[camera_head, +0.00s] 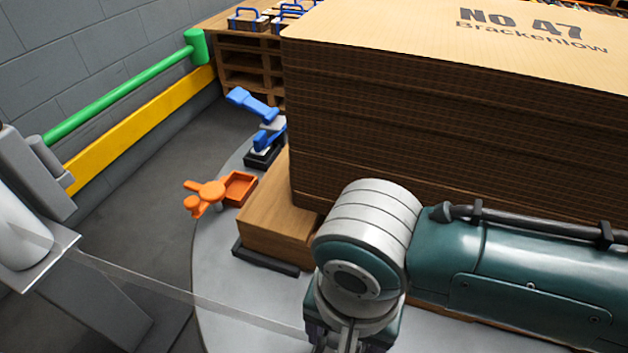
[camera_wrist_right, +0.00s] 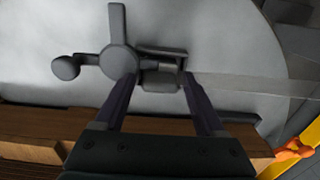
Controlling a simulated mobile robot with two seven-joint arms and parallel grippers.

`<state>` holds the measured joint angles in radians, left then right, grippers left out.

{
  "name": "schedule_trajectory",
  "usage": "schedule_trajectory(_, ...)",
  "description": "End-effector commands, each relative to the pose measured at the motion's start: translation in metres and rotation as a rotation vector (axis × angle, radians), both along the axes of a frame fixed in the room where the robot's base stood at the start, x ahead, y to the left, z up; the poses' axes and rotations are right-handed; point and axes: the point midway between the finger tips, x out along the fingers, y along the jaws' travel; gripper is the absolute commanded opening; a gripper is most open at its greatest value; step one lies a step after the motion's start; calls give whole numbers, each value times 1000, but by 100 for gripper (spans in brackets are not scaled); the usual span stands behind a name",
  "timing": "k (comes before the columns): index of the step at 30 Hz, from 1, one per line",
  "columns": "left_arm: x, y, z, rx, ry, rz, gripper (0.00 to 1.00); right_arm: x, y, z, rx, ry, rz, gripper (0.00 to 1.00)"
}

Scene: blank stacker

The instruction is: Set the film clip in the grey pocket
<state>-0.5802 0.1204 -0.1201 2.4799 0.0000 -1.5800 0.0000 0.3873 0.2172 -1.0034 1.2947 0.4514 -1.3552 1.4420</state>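The grey pocket (camera_wrist_right: 176,51) is part of a dark grey clamp with a round hub, a lever and a knob, on a pale round platform in the right wrist view. The film clip (camera_wrist_right: 160,79) is a small grey block just below the pocket in that view, between my right fingertips (camera_wrist_right: 160,77). The fingers appear closed on its two sides. A clear film strip (camera_head: 185,293) runs taut from the white roll (camera_head: 20,235) to my right gripper (camera_head: 345,335). That gripper is cut off at the head view's bottom edge, where clip and grey pocket are hidden. My left gripper is out of view.
A tall cardboard stack (camera_head: 400,120) on a wooden pallet (camera_head: 275,215) fills the platform's middle. An orange clamp with a tray (camera_head: 240,187) and a blue clamp (camera_head: 255,105) stand along the platform's edge.

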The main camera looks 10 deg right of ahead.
Motion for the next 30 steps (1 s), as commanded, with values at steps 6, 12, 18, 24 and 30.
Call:
schedule_trajectory(6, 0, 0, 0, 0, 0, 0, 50, 0, 0, 0, 0, 0, 0, 84)
schedule_trajectory(12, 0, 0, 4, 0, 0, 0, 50, 0, 0, 7, 0, -1, 0, 84)
schedule_trajectory(18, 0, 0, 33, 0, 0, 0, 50, 0, 0, 47, 2, -2, 0, 84)
schedule_trajectory(24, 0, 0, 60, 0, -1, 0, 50, 0, 0, 92, 2, -1, 0, 84)
schedule_trajectory(30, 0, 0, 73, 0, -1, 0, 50, 0, 0, 119, 1, 0, 0, 84)
